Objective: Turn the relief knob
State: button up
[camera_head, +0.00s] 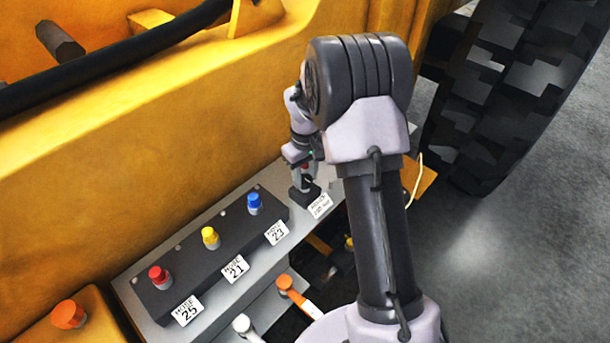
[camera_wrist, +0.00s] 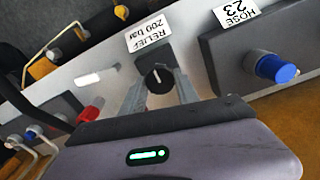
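The relief knob (camera_wrist: 157,79) is black with a pale pointer line and sits on a dark block beside the label "RELIEF 200 bar" (camera_wrist: 147,35). In the head view the same label (camera_head: 320,205) stands at the right end of the grey panel. My gripper (camera_wrist: 161,75) has its two grey fingers on either side of the knob, with the knob between the tips. The fingers look apart, and I cannot tell whether they touch it. In the head view my gripper (camera_head: 304,181) is over the dark block, and the knob is mostly hidden there.
A dark manifold (camera_head: 228,222) carries red (camera_head: 160,277), yellow (camera_head: 210,237) and blue (camera_head: 254,203) capped fittings, labelled hose 25, 21 and 23. The blue fitting (camera_wrist: 276,68) is right of my gripper in the wrist view. A yellow machine wall (camera_head: 130,165) rises behind the panel; a large tyre (camera_head: 510,90) stands right.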

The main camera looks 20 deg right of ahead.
grip_shut()
jog(key=m, duration=0.5)
jog(key=shift+m, duration=0.4)
jog(key=m+b, duration=0.1)
jog(key=m, duration=0.4)
jog(key=shift+m, duration=0.6)
jog(key=o, duration=1.2)
grip_release()
